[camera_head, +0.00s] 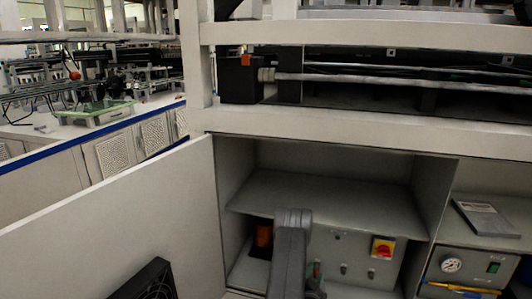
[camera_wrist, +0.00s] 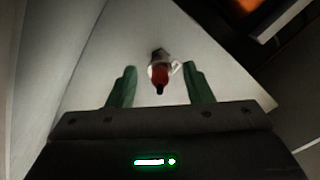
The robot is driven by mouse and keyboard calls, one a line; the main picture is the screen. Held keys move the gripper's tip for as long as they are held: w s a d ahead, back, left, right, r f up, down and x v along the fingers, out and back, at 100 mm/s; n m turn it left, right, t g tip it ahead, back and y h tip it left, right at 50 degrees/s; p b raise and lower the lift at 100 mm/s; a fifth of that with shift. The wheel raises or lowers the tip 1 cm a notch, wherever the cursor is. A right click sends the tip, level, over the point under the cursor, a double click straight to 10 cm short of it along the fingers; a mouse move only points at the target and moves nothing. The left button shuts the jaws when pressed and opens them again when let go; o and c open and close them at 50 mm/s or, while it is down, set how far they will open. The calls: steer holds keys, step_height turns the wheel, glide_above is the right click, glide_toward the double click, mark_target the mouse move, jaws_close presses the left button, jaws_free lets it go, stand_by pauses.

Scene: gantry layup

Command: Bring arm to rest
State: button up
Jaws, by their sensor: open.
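My gripper (camera_wrist: 160,68) shows in the wrist view with its two green fingers spread apart, so it is open. A small red and grey part (camera_wrist: 159,76) with a dark tip shows between the fingers, against a pale surface. The fingers stand to either side of it, with a visible gap on each side. I cannot tell how far beyond the fingertips it is. In the head view my grey arm reaches into the lower part of an open cabinet (camera_head: 320,192); it hides part of the control panel there, and my gripper is not clearly visible.
The open cabinet door (camera_head: 120,225) stands at the left. A shelf (camera_head: 325,204) crosses above the panel, which carries a red and yellow switch (camera_head: 382,247). An orange-red object (camera_head: 263,236) stands left of my arm. A gauge (camera_head: 451,263) is at the right.

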steer(key=n, duration=0.4)
steer(key=shift+n, duration=2.2)
